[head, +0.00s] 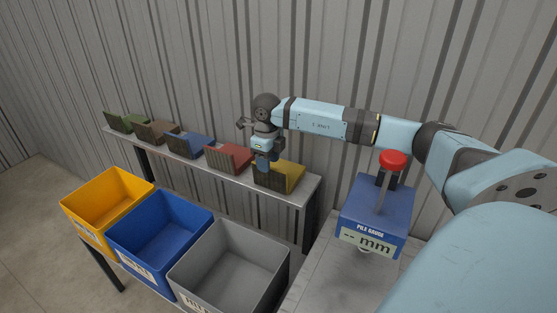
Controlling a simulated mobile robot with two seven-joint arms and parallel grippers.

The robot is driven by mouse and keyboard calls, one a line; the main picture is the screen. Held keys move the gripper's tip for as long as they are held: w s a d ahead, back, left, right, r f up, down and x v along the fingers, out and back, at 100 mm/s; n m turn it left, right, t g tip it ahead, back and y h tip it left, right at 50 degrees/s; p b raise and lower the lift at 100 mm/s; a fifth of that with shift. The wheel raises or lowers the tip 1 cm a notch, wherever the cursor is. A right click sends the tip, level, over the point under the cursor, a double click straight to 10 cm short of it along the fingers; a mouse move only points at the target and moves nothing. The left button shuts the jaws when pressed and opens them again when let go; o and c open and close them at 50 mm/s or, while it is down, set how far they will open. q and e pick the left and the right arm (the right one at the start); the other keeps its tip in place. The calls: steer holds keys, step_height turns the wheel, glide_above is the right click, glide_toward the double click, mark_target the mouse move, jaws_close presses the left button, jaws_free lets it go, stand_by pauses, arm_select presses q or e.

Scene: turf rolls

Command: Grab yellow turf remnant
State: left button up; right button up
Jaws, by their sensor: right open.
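The yellow turf remnant (291,180) rests in a holder at the right end of the narrow shelf (307,187). My right gripper (262,166) points down at the left part of the yellow remnant. Its jaws are open, and its fingers overlap the remnant's left side in the picture. I cannot tell whether they touch it. The arm hides part of the remnant's back edge. My left gripper is not in view.
Red (229,156), blue (190,145), brown (157,132) and green (126,121) remnants line the shelf leftward. Yellow (76,215), blue (118,240) and grey (187,285) bins stand in front. A pile gauge (372,215) with a red knob (393,159) stands right. A corrugated wall is behind.

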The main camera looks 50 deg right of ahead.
mark_target(270, 186)
steer(key=shift+d+f, duration=0.15)
steer(key=shift+f, duration=1.75)
jaws_close()
